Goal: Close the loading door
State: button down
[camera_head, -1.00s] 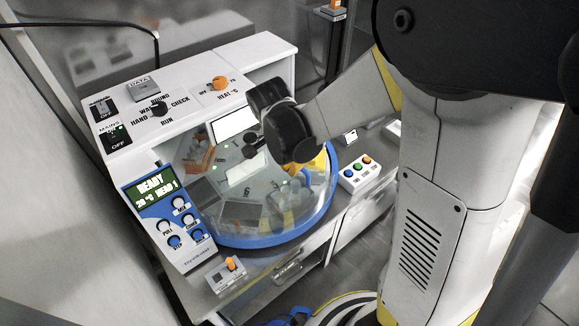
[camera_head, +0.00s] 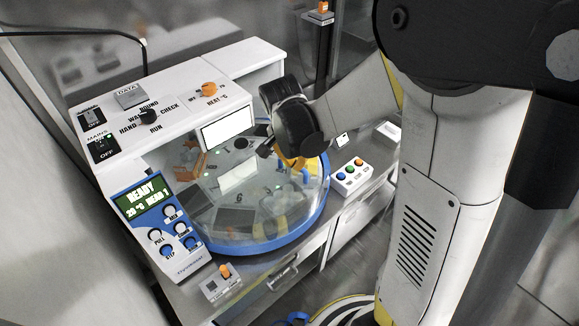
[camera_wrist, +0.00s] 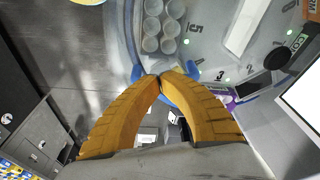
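A round machine with a clear cover and a blue rim (camera_head: 250,246) stands on the bench in the head view. Numbered positions show through the cover, and the numbered plate also shows in the wrist view (camera_wrist: 205,48). I cannot clearly make out the loading door's outline or how far it is open. My gripper (camera_head: 290,163) is at the right side of the round machine, partly hidden by my wrist. In the wrist view, my gripper's (camera_wrist: 160,78) two yellow fingers meet at the tips with nothing visible between them. Blue parts (camera_wrist: 182,78) lie right behind the fingertips; contact is unclear.
The control panel (camera_head: 160,215) reads READY. A white console (camera_head: 190,95) with knobs and switches stands behind. A button box (camera_head: 352,176) sits right of the round machine, and a small orange-switch box (camera_head: 221,284) sits in front.

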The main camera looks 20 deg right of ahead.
jog(key=w+d+n+t+y+b, duration=0.1)
jog(key=w+d+n, duration=0.5)
jog(key=w, duration=0.3)
jog(key=w+d+n+y+b, duration=0.1)
jog(key=w+d+n, duration=0.4)
jog(key=w, duration=0.3)
jog(key=w+a+n+y, duration=0.1)
jog(key=w+n, duration=0.4)
jog(key=w, duration=0.4)
jog(key=shift+w+a+n+p, duration=0.15)
jog(key=shift+w+n+p, duration=0.25)
